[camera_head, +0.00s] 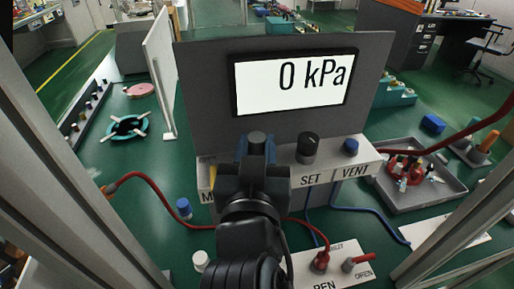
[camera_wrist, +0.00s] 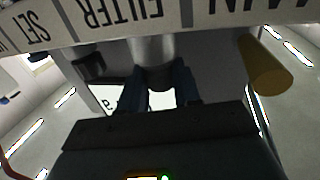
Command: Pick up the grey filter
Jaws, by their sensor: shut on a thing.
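The grey filter (camera_wrist: 150,48) is a short grey cylinder on the panel ledge, beside the upside-down FILTER label (camera_wrist: 125,12) in the wrist view. My gripper (camera_wrist: 161,92) is shut on it, with one dark blue finger on each side of its end. The filter still meets the ledge, and I see no gap there. In the head view my gripper (camera_head: 256,150) stands in front of the ledge and hides most or all of the filter and its label.
A yellow knob (camera_wrist: 265,65) is close beside my gripper. The dark SET knob (camera_head: 310,148) and blue VENT knob (camera_head: 350,147) stand to the right. The display (camera_head: 295,82) reads 0 kPa. A red hose (camera_head: 150,182) and blue tubes (camera_head: 365,209) cross the green bench.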

